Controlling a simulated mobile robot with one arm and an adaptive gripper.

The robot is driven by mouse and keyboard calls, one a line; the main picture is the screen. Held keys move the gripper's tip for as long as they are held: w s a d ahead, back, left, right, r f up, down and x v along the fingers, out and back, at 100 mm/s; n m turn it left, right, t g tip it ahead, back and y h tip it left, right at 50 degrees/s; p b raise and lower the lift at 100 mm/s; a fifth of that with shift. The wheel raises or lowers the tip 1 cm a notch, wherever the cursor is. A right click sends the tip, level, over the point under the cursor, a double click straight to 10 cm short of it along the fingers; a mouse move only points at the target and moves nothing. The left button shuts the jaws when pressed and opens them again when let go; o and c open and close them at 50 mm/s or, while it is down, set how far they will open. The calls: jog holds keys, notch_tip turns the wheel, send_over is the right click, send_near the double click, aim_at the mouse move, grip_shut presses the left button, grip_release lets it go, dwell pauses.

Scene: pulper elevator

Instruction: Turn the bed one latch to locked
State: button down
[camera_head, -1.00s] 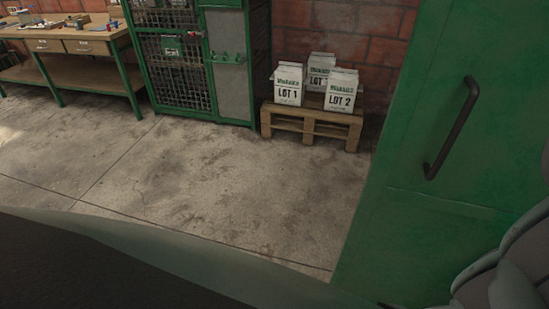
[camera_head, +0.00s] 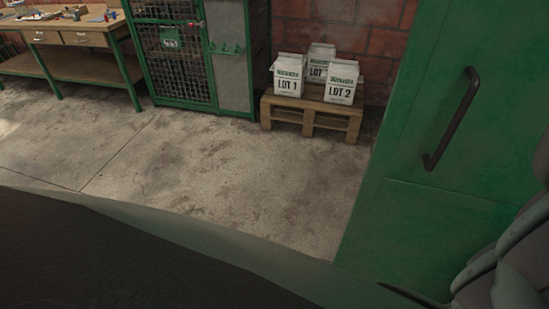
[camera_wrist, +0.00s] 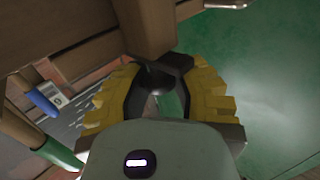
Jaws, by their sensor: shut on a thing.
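My gripper (camera_wrist: 157,72) shows in the wrist view, with yellow ribbed pads and dark fingers. It is shut on a dark, rounded part (camera_wrist: 154,79) just below a brown block (camera_wrist: 146,27). I cannot tell for sure whether this dark part is the bed one latch; the fingers hide much of it. No lettering or lock marking is readable there. The gripper is not visible in the head view, and I make out no latch there.
A green door with a dark bar handle (camera_head: 452,118) fills the right of the head view. A pallet (camera_head: 311,115) with white LOT bags (camera_head: 341,82) stands by the brick wall, beside a green mesh cabinet (camera_head: 175,60). A workbench (camera_head: 75,35) is at left. Mid-floor is clear.

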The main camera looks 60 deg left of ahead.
jog(key=c, duration=0.7)
grip_release()
jog(key=shift+s, duration=0.1)
jog(key=shift+c, duration=0.2)
jog(key=s, duration=1.2)
jog(key=shift+a, duration=0.4)
